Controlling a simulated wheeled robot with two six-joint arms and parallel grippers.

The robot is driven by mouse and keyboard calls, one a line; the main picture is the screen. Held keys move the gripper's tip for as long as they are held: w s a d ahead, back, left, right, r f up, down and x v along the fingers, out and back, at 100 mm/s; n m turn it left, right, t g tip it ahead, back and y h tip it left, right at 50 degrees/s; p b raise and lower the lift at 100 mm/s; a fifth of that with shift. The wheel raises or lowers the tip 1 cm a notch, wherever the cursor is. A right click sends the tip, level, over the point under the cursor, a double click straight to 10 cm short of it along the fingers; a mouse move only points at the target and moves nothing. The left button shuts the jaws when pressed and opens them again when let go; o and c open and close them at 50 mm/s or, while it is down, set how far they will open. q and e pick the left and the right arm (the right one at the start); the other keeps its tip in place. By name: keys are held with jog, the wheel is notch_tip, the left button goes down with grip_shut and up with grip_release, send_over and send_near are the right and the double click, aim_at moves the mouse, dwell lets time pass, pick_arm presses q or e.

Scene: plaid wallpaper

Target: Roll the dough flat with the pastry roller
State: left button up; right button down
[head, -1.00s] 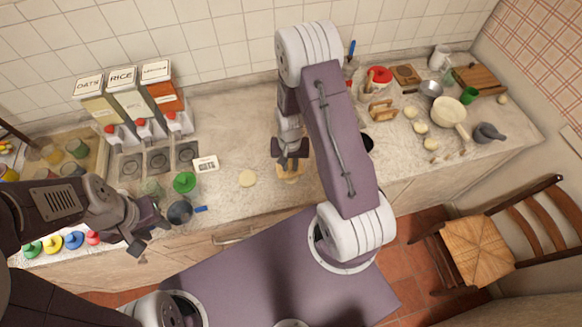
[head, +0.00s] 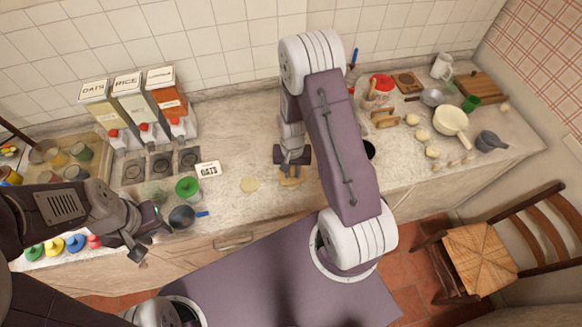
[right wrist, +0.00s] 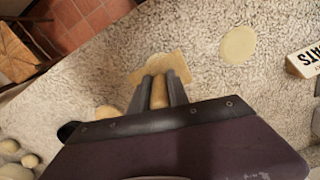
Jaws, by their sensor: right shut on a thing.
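My right gripper (head: 291,165) is shut on a wooden pastry roller (head: 291,181). In the right wrist view (right wrist: 160,88) its handle is between the fingers, and the wider wooden end (right wrist: 167,67) shows beyond the fingertips, low over the counter; contact cannot be told. A pale, round, flat-looking disc of dough (head: 249,184) lies on the counter just left of the roller, apart from it. It also shows in the right wrist view (right wrist: 239,45). My left gripper (head: 150,243) is open and empty at the counter's front edge, beside a dark cup.
The dark cup (head: 181,216) has a blue handle; a green-lidded jar (head: 187,187) and a small display (head: 208,169) stand near it. Dispensers (head: 135,100) line the back left. Several dough balls (head: 424,135) and a cream pan (head: 451,119) sit at right.

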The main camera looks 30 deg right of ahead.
jog(key=shift+s, duration=0.1)
jog(key=shift+s+a+r, duration=0.1)
jog(key=shift+s+a, duration=0.05)
jog(key=shift+s, duration=0.4)
jog(key=shift+s+a+r, duration=0.1)
jog(key=shift+s, duration=0.4)
jog(key=shift+w+f, duration=0.1)
jog(key=shift+w+d+f, duration=0.1)
jog(key=shift+w+d, duration=0.05)
jog(key=shift+w, duration=0.4)
jog(key=shift+w+d+f, duration=0.1)
jog(key=shift+w+d, duration=0.05)
jog(key=shift+w, duration=0.35)
jog(key=shift+w+d+f, duration=0.1)
jog(key=shift+w+f, duration=0.05)
jog(key=shift+w, duration=0.25)
jog(key=shift+w+d+f+b, duration=0.15)
jog(key=shift+w+b, duration=0.15)
jog(key=shift+w, duration=0.35)
